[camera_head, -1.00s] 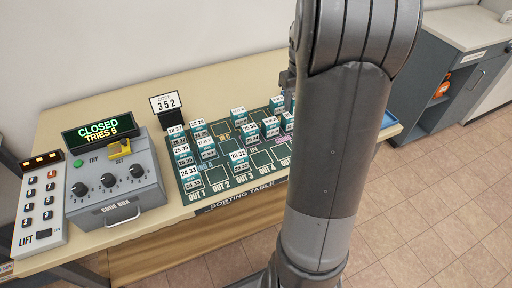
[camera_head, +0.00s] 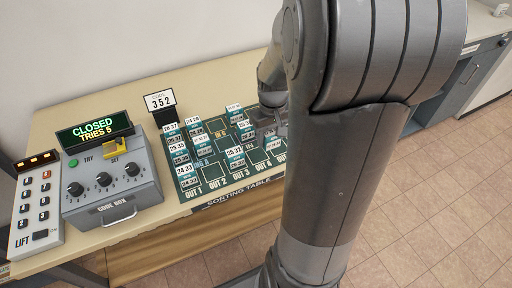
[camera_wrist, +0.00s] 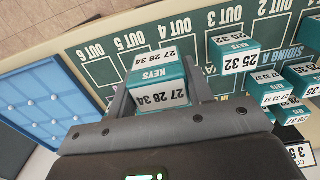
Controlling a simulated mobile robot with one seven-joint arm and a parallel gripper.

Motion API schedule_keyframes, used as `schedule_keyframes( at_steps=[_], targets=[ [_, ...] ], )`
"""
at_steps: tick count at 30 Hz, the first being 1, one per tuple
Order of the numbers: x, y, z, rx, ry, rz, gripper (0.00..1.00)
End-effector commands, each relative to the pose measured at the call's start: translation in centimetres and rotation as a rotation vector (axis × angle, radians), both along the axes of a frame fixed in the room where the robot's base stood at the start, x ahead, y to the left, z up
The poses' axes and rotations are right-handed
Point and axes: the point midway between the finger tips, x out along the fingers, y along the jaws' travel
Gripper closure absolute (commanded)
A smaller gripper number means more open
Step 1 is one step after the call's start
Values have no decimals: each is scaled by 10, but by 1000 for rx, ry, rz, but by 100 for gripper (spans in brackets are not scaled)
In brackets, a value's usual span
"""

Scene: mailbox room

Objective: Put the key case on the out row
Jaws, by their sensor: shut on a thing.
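In the wrist view my gripper (camera_wrist: 160,78) is shut on a teal and white key case (camera_wrist: 158,92) marked 27 28 34. The case is between the two fingers, over the board near the OUT 4 and OUT 5 labels; I cannot tell whether it touches the board. A key case marked 25 32 (camera_wrist: 234,52) stands at OUT 3. In the head view my arm hides the board's right part.
More key cases (camera_head: 184,175) stand on the board's left side. A blue tray (camera_wrist: 38,105) with pale studs lies beyond OUT 6.

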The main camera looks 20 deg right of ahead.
Motion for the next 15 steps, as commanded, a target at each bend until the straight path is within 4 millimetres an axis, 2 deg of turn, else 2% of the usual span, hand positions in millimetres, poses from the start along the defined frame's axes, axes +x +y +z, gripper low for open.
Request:
schedule_keyframes(
  at_steps=[3, 6, 11, 15],
  targets=[
    [16, 17, -14, 1, 2, 3, 78],
    [25, 25, -21, 0, 0, 1, 78],
    [28, 29, -30, 0, 2, -1, 78],
    [27, 29, -52, 1, 4, -1, 78]
  ],
)
